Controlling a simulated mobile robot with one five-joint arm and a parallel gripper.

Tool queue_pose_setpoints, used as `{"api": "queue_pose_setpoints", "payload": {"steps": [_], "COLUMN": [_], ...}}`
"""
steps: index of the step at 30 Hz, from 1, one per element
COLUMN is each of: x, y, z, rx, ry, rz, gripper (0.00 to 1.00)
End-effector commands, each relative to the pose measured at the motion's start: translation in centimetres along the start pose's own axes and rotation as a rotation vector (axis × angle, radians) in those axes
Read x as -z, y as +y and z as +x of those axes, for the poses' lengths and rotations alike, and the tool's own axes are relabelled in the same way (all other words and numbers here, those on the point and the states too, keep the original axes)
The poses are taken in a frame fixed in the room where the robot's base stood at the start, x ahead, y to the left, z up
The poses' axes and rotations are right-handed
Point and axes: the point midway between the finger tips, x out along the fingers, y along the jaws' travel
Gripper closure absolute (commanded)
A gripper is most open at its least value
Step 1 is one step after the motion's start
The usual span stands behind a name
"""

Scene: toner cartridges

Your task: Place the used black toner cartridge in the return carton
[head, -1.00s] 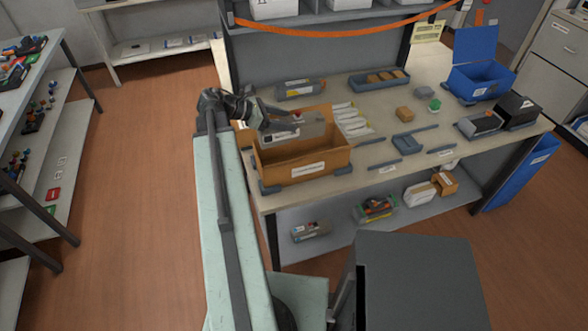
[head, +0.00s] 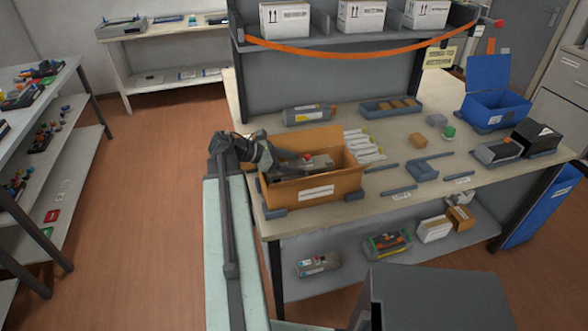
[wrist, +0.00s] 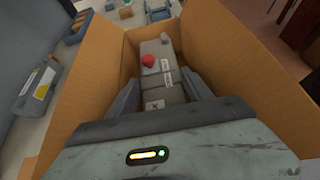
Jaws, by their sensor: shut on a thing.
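The brown open return carton (head: 345,186) stands at the table's near left corner, with a white label on its front. My gripper (head: 296,160) reaches into it from the left and is shut on a grey toner cartridge (head: 319,162). In the wrist view the cartridge (wrist: 160,80) lies between the two fingers (wrist: 162,92), inside the carton walls (wrist: 232,58), and shows a red knob and white labels. Its underside is hidden, so I cannot tell if it rests on the carton floor.
Another grey cartridge (head: 308,114) lies behind the carton. White packets (head: 364,146), a blue-grey tray (head: 391,106), a small holder (head: 421,167) and an open blue bin (head: 497,101) are on the table (head: 350,215). A dark device (head: 535,137) stands at the right.

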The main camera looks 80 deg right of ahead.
Motion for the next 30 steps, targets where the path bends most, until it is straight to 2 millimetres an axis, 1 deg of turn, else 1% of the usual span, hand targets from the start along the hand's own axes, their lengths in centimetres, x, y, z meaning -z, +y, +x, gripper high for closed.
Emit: {"api": "queue_pose_setpoints", "payload": {"steps": [2,14,17,18,19,20,28,30], "x": [-0.1,1.0,0.9,0.9,0.9,0.9,0.9,0.6], "y": [0.0,0.0,0.0,0.0,0.0,0.0,0.0,0.0], "z": [0.0,0.6,0.6,0.6,0.6,0.6,0.6,0.4], "rx": [0.000,0.001,0.001,0.001,0.001,0.001,0.002,0.002], "ry": [-0.001,-0.001,-0.001,0.000,0.000,0.000,0.000,0.000], "rz": [0.000,0.000,0.001,0.001,0.001,0.001,0.001,0.001], "gripper": [1.00,1.00,1.00,0.33,0.24,0.19,0.19,0.19]}}
